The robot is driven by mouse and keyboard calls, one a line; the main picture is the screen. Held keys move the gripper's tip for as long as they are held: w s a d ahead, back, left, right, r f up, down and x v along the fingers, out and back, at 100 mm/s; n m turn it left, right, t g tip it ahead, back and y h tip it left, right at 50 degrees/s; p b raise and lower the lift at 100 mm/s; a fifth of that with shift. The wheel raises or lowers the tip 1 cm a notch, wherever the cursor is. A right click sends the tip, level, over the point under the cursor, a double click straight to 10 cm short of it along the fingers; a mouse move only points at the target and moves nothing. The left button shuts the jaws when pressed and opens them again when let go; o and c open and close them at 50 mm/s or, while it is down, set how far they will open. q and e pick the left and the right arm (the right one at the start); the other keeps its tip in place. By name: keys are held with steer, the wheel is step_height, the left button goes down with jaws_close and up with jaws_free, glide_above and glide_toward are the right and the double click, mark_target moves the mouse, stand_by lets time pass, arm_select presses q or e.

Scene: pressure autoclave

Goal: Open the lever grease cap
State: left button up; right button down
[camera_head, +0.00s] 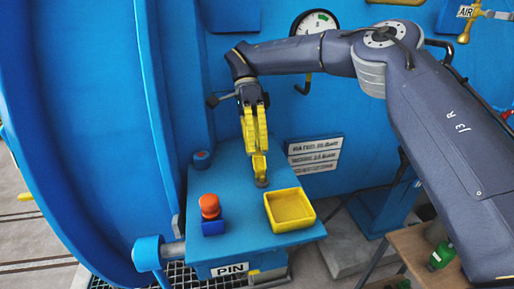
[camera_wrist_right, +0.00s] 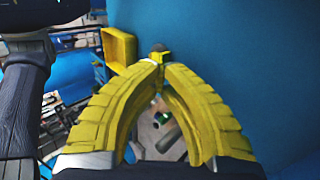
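The lever grease cap (camera_head: 260,164) is a small yellow piece above a grey round foot (camera_head: 261,181) on the blue shelf, behind the yellow tray. My right gripper (camera_head: 256,150) reaches down from above with its yellow fingers close together, their tips at the cap. In the right wrist view the fingertips (camera_wrist_right: 162,66) close in on both sides of the yellow cap piece (camera_wrist_right: 160,57), so the gripper looks shut on it. The fingers hide part of the cap, and I cannot tell how far it is open. My left gripper is not in view.
A yellow square tray (camera_head: 290,222) and an orange knob on a blue block (camera_head: 210,206) stand on the blue shelf (camera_head: 245,240). The large blue vessel wall with a gauge (camera_head: 315,22) and plates (camera_head: 314,153) is behind. Green bottles (camera_head: 441,256) stand at lower right.

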steer(key=shift+f, duration=0.1)
stand_by(0.5)
steer(key=c, duration=1.6)
jaws_free()
steer(key=shift+o, duration=0.2)
steer(key=shift+r, duration=4.95)
steer(key=shift+r, duration=0.1)
